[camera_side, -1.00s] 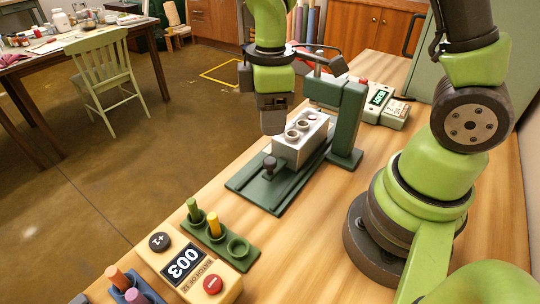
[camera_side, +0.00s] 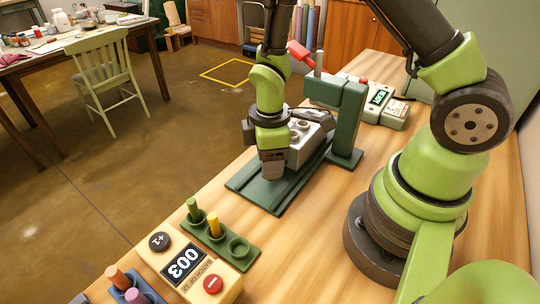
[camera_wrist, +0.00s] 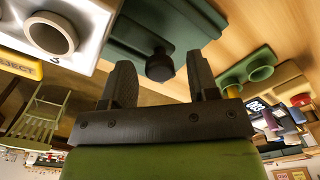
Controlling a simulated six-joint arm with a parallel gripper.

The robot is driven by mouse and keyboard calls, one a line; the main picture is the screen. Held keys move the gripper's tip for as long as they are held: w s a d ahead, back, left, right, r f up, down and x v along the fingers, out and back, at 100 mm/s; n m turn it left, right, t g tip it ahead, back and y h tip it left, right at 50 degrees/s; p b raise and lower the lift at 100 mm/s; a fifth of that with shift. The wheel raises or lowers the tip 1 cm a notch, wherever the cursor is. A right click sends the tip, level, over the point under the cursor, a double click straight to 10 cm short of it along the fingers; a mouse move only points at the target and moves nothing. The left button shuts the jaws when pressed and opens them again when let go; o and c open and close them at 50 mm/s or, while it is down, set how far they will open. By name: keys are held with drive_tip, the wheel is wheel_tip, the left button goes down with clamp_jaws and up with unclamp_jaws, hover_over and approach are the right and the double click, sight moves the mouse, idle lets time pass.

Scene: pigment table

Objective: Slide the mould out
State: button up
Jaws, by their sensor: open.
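The mould (camera_side: 304,146) is a silver metal block with round holes in its top, sitting on the green sliding base (camera_side: 250,184) of the press (camera_side: 346,115). My gripper (camera_side: 273,172) is at the near end of the mould and hides the dark knob there in the side view. In the wrist view the knob (camera_wrist: 159,66) shows between the two fingers of my gripper (camera_wrist: 160,80), which are open and apart from it. The mould's holed top (camera_wrist: 55,35) shows at the upper left in that view. The press handle (camera_side: 299,50) has a red grip and stands raised.
A counter box (camera_side: 190,262) reading 003 stands at the front left. Beside it a green holder (camera_side: 242,249) bears a green and a yellow stick. A box with a green display (camera_side: 384,103) stands behind the press. The wood right of the base is clear.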

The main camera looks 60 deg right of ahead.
drive_tip(key=shift+c, duration=0.2)
clamp_jaws()
drive_tip(key=a, duration=0.8)
drive_tip(key=shift+a, duration=0.3)
drive_tip(key=shift+o, duration=0.2)
unclamp_jaws()
wheel_tip(320, 180, up, 10)
drive_tip(key=shift+d, duration=0.1)
